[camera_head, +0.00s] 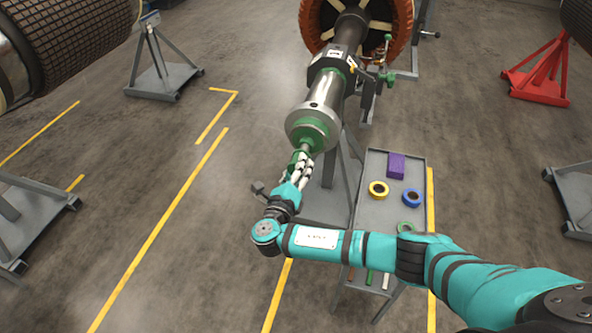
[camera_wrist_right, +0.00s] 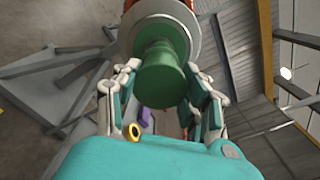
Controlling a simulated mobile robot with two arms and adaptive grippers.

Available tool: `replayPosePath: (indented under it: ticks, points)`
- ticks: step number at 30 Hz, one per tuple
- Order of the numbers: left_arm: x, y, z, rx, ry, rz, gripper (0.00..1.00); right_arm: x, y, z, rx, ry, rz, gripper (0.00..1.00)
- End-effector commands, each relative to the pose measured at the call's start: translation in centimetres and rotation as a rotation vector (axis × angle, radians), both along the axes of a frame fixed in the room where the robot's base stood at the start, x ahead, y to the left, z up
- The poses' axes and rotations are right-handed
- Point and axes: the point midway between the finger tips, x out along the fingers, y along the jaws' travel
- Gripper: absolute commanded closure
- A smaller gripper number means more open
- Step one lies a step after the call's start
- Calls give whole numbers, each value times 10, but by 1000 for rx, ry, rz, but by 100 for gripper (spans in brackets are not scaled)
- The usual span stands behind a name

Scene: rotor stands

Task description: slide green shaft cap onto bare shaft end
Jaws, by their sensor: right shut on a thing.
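The green shaft cap (camera_head: 295,157) is between the fingers of my right gripper (camera_head: 302,170), which is shut on it. In the right wrist view the cap (camera_wrist_right: 160,80) sits between the two finger sides (camera_wrist_right: 162,95), in line with the rotor's end. The bare shaft end (camera_head: 305,146) is a thin grey stub on the rotor's green-ringed steel end (camera_head: 312,125). The cap is close in front of this stub. I cannot tell whether it touches or surrounds the tip. My left gripper is not in view.
A grey tray table (camera_head: 378,215) stands right of the rotor with a purple block (camera_head: 396,165), a yellow tape ring (camera_head: 378,189) and a blue one (camera_head: 412,198). Grey stands and a red stand (camera_head: 540,75) surround the area. The floor at left is mostly clear.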

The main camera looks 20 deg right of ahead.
Motion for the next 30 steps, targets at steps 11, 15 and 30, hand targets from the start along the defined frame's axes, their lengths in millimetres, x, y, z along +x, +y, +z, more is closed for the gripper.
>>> replayPosePath:
  ticks: [11,15,30]
  points:
    - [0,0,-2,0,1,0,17,9,-7,0,0,-1,-2,80]
    - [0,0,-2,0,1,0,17,11,-8,0,0,-1,-1,80]
    - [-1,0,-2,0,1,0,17,12,-8,0,0,-1,-1,80]
